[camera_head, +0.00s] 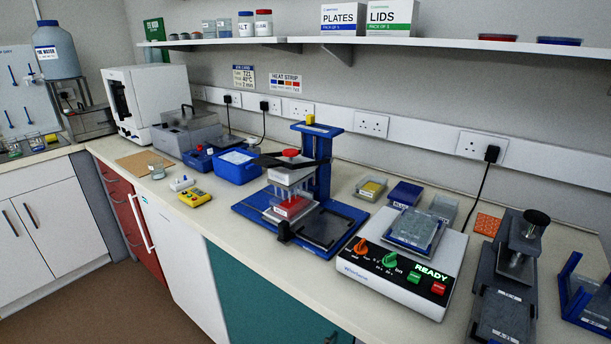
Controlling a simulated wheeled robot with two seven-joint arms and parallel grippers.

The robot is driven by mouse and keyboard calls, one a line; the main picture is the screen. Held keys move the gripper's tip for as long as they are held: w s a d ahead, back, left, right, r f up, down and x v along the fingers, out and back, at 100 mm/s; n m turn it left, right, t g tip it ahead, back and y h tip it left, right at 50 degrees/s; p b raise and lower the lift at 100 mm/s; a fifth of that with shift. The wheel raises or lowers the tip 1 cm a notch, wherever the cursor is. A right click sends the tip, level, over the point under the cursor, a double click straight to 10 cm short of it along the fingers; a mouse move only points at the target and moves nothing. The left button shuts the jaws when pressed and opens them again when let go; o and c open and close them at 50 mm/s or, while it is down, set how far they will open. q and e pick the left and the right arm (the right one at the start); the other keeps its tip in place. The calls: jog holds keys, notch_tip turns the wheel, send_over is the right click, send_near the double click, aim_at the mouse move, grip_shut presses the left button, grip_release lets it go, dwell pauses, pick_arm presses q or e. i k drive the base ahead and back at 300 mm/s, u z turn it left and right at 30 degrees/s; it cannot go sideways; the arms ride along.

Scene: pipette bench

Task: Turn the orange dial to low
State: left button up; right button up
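The orange dial (361,247) is on the left of the black front panel of a white bench instrument (400,285). Small white marks surround the dial, too small to read surely, and I cannot tell which setting it points at. A green dial (390,260) is just right of it. Further right on the panel are a green button (414,277), a red button (438,289) and the lit word READY. A clear-lidded plate (412,230) sits on top of the instrument. Neither of my grippers shows in the head view.
A blue press stand (318,165) with black arms stands left of the instrument, on a blue base. A grey metal device with a black knob (536,222) stands close on its right. The bench strip before the dials is clear. A shelf (430,43) runs above.

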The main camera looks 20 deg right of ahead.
aim_at(360, 248)
jog(key=z, duration=2.75)
jog(key=k, duration=0.55)
